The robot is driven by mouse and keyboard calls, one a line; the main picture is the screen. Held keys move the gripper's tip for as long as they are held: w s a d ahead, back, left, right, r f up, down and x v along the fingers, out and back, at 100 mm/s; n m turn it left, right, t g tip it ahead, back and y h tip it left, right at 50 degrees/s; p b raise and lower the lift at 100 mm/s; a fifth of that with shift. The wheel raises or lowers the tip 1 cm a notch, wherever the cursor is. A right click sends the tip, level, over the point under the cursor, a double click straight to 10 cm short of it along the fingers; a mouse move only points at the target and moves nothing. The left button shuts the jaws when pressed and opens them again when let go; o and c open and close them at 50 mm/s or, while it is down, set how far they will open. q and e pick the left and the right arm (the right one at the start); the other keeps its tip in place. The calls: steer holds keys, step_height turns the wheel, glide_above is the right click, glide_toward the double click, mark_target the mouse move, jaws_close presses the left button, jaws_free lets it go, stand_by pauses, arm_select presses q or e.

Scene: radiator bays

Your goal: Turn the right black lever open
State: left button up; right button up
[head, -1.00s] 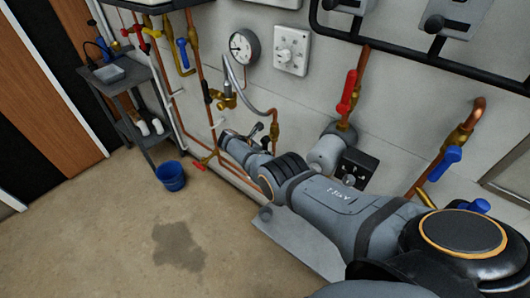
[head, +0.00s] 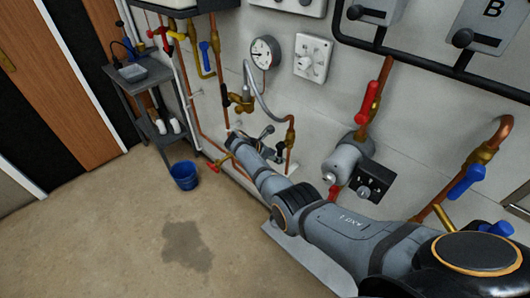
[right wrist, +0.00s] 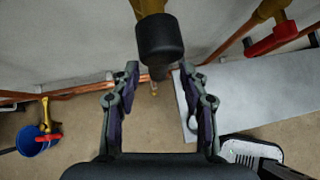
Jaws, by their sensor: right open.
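I cannot tell whether this black end is the lever's grip. In the head view two black levers show on grey wall boxes: a left one (head: 355,12) and a right one (head: 462,38) below the letter B. My right gripper is well left of and below both. My left gripper is out of view.
A red lever (head: 368,102) and a blue lever (head: 467,182) sit on copper pipes at right. A grey valve body (head: 345,160) is above my forearm. A brass tap (head: 242,103) with a hose is near the gripper. A blue bucket (head: 184,175) stands on open floor.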

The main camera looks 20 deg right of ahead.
steer(key=v, duration=0.8)
steer(key=shift+a, duration=0.2)
steer(key=shift+r, duration=0.1)
